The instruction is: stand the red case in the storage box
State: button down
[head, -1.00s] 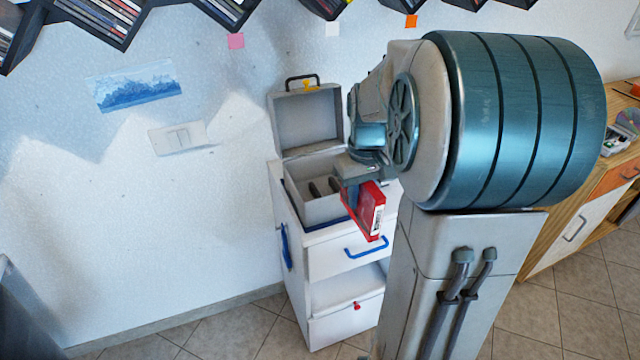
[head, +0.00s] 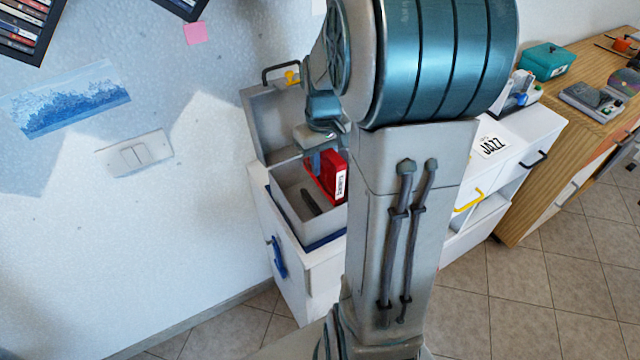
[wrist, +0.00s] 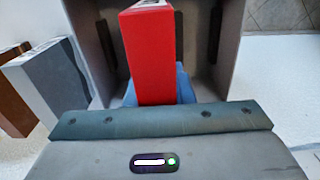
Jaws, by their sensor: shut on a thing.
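The red case (head: 326,178), with a white label on its edge, is upright, slightly tilted in the head view. My gripper (head: 320,160) is shut on its upper part; its blue fingers (wrist: 158,94) also show in the wrist view, around the red case (wrist: 150,50). The grey storage box (head: 294,216) stands open on a white cabinet, its lid raised at the back. The case is at the right part of the box opening, between the walls in the wrist view. I cannot tell whether it touches the floor. My arm hides the box's right side.
Dark strips (head: 311,202) lie inside the box. In the wrist view, a grey block (wrist: 52,82) and a brown block (wrist: 14,104) stand left of the box. A white cabinet with a JAZZ card (head: 491,146) and a wooden counter (head: 590,100) are at right.

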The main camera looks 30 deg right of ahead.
aim_at(323, 182)
notch_tip(323, 182, down, 6)
jog(key=shift+f, duration=0.25)
jog(key=shift+f, duration=0.1)
jog(key=c, duration=1.3)
grip_release()
jog(key=shift+o, duration=0.2)
notch_tip(323, 182, up, 12)
jog(key=shift+r, duration=0.1)
jog(key=s+a+r+t, duration=0.1)
jog(key=s+a+t, duration=0.2)
jog(key=s+a, duration=0.9)
jog(key=shift+s, duration=0.25)
